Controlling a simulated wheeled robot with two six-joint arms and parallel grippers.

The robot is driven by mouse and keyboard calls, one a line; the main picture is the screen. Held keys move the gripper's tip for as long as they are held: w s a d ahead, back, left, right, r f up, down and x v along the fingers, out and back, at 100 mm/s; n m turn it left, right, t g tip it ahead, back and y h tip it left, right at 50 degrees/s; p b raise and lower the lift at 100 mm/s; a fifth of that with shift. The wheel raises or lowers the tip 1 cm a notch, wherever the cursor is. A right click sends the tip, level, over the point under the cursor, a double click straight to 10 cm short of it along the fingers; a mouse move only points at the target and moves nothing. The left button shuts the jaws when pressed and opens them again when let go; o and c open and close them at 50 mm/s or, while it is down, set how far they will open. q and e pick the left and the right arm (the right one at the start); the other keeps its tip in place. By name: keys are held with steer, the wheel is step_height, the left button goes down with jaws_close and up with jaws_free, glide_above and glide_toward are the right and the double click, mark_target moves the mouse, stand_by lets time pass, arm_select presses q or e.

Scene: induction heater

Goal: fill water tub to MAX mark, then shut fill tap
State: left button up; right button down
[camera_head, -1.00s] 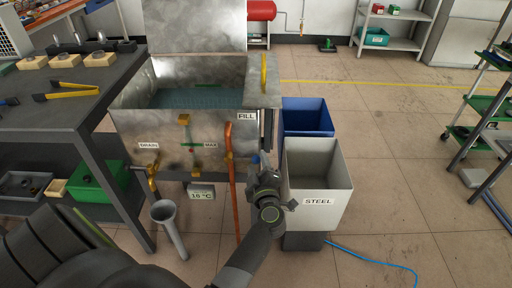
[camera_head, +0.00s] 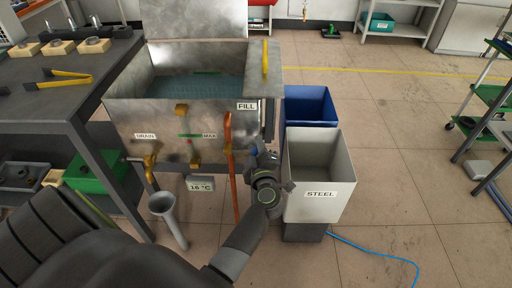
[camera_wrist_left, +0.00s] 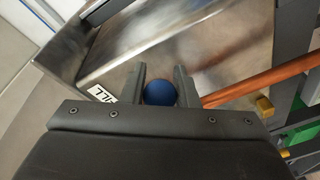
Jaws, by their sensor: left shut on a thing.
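The metal water tub (camera_head: 130,116) stands open in the head view, with water (camera_head: 200,88) inside. Its front carries a sight gauge with a green MAX mark (camera_head: 190,136); a small red spot shows just below the mark. The fill tap's blue knob (camera_wrist_left: 160,93) sits between the fingers of my left gripper (camera_wrist_left: 159,84) in the left wrist view. My left gripper (camera_head: 262,160) is shut on this knob at the tub's right front, below the FILL label (camera_head: 246,106), and hides most of it in the head view. My right gripper is not in view.
A copper pipe (camera_head: 232,170) runs down beside my left gripper. A grey STEEL bin (camera_head: 312,205) and a blue bin (camera_head: 308,100) stand close on its right. The drain tap (camera_head: 150,158) and grey funnel (camera_head: 163,204) are left. Open floor lies further right.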

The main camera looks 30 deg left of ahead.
arm_select(q)
jaws_close()
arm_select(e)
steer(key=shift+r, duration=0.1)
arm_select(q)
steer(key=shift+f+m+p, duration=0.15)
steer(key=shift+m+p, duration=0.15)
steer(key=shift+f, duration=0.15)
steer(key=shift+s+a+f+m+t+p, duration=0.15)
steer(key=shift+f+m+p, duration=0.15)
steer(key=shift+m+p, duration=0.25)
steer(key=shift+w+d+f+m+t+p, duration=0.15)
steer(key=shift+f+m+p, duration=0.2)
steer(key=shift+m, duration=0.3)
steer(key=shift+s+a+f+m+y+p, duration=0.2)
steer(key=shift+f+m+p, duration=0.2)
steer(key=shift+m, duration=0.15)
steer(key=shift+s+a+f+m+y+p, duration=0.15)
steer(key=shift+f+m+p, duration=0.15)
steer(key=shift+m, duration=0.25)
steer(key=shift+a+f+m+t, duration=0.1)
steer(key=shift+f+m+t, duration=0.25)
steer(key=shift+m, duration=0.15)
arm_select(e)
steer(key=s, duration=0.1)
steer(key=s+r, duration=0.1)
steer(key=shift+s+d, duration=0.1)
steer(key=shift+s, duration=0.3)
